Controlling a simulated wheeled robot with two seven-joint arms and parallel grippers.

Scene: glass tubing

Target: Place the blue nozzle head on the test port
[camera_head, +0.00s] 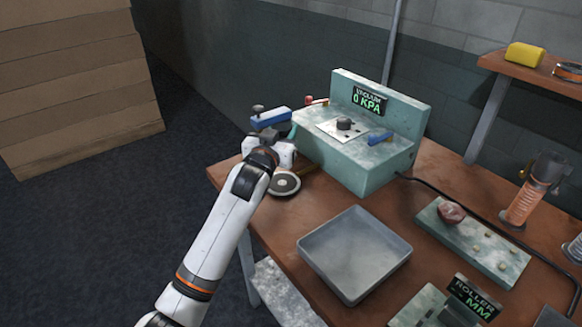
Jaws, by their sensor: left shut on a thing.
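A blue piece (271,118), which looks like the blue nozzle head, is at my left gripper (272,142), at the left end of the pale green vacuum tester (358,165). The gripper is shut on it; the fingers are small and partly hidden by my wrist. A dark knob shows beside the blue piece. On top of the tester, a dark round fitting (344,123) sits on a light plate; it may be the test port. It is apart from the blue piece. My right gripper is not in view.
The tester's display reads 0 KPA, and a blue lever (380,138) is on its top. A grey tray (354,213), a green board (501,263) and a roller unit (452,306) stand on the brown bench.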

